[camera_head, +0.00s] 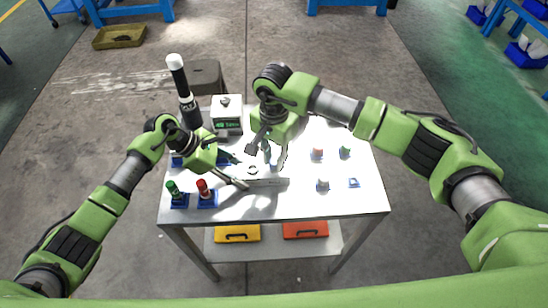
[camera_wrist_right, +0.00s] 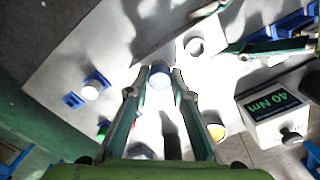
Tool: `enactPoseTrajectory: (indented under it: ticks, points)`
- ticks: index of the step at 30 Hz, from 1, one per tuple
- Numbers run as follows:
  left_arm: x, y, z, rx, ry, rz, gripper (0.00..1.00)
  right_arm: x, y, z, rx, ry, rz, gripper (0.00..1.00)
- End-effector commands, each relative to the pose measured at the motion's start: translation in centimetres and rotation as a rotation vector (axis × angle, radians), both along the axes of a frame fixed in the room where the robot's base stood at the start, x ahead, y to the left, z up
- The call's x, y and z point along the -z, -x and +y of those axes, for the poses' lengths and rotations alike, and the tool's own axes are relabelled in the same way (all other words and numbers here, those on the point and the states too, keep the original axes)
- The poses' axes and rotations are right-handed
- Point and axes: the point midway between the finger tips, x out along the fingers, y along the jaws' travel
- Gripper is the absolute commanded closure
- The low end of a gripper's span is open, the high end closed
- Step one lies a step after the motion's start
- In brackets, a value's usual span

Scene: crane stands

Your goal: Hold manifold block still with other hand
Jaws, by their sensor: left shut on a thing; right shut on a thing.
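The manifold block (camera_head: 266,182) is a pale grey block on the white table, with a round dark-rimmed port on top. In the right wrist view the port (camera_wrist_right: 195,46) shows as a ring. My left gripper (camera_head: 242,172) is shut on the block, its fingers on either side of it. My right gripper (camera_head: 268,158) points down over the block's far right part. In the right wrist view, its fingertips are shut on a pale bluish round fitting (camera_wrist_right: 159,78). Whether this fitting touches the block is hard to tell.
A white box with a green display (camera_head: 228,127) stands behind. Green (camera_head: 173,189) and red (camera_head: 203,187) handled tools sit in blue holders at front left. Small fittings (camera_head: 323,184) stand on the right. A tall black-and-white cylinder (camera_head: 183,90) rises back left.

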Motion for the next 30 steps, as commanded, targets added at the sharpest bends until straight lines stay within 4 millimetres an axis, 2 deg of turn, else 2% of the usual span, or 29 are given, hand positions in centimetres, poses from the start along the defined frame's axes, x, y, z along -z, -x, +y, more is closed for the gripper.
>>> enactPoseTrajectory:
  ticks: [5,12,15,26,30]
  points:
    - [-0.04,-0.05,0.0,-0.001,0.0,-0.001,0.91,-0.03,-0.01,0.01,0.062,0.0,0.0,1.0]
    - [-0.03,-0.05,0.01,-0.001,0.0,-0.001,0.91,-0.02,-0.05,0.03,0.36,0.0,-0.001,1.0]
    - [-0.04,-0.05,0.0,-0.001,0.0,-0.001,0.91,-0.02,-0.05,0.03,0.43,0.0,-0.001,1.0]
    - [-0.04,-0.05,0.0,-0.001,0.0,-0.001,0.91,-0.03,-0.06,0.03,0.462,0.0,-0.001,1.0]
    - [-0.04,-0.04,0.0,-0.001,0.0,-0.001,0.91,-0.02,-0.07,0.03,0.599,-0.001,-0.002,1.0]
